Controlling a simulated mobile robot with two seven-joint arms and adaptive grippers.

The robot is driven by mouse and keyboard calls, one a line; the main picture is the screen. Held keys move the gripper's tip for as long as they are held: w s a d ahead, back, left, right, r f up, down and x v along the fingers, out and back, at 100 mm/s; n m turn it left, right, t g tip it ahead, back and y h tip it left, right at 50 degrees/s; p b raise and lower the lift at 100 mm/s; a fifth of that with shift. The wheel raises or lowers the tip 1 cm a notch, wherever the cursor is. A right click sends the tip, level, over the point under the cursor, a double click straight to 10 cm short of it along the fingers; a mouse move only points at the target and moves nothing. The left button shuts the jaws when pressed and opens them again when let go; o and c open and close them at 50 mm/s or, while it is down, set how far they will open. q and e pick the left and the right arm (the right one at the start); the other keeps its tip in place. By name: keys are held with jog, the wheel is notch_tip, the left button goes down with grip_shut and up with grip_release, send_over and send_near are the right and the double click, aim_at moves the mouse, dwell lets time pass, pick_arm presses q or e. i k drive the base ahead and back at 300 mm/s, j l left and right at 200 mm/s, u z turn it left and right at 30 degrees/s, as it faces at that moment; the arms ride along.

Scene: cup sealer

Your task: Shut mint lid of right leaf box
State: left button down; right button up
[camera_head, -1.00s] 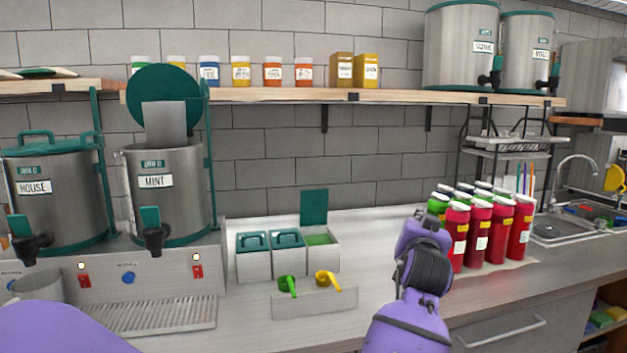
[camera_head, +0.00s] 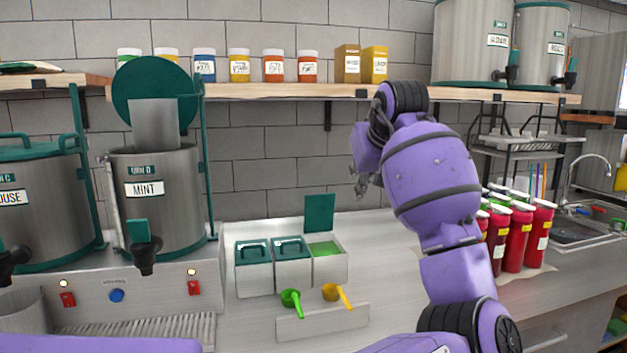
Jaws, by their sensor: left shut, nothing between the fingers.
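The right leaf box (camera_head: 330,268) is the rightmost of three joined metal boxes on the counter. Its green lid (camera_head: 320,213) stands open and upright at the back edge, and green leaf shows inside. The other two boxes (camera_head: 272,276) have their green lids down. My left gripper (camera_head: 361,190) is shut and empty, with its small dark fingers pointing down. In the picture it is to the right of the open lid, apart from it; part of it is hidden behind my wrist. My right gripper is not in view.
Green (camera_head: 291,300) and yellow (camera_head: 335,294) scoops rest at a low metal holder (camera_head: 310,328) in front of the boxes. The mint dispenser (camera_head: 160,205) stands left. Red bottles (camera_head: 517,240) stand right, partly behind my arm. A shelf (camera_head: 300,92) runs above.

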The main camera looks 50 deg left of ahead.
aim_at(319, 208)
jog(key=i+j, duration=0.15)
jog(key=j, duration=0.25)
jog(key=i+j, duration=0.1)
jog(key=j, duration=0.25)
jog(key=i+j, duration=0.15)
jog(key=j, duration=0.25)
jog(key=i+j, duration=0.15)
jog(key=j, duration=0.25)
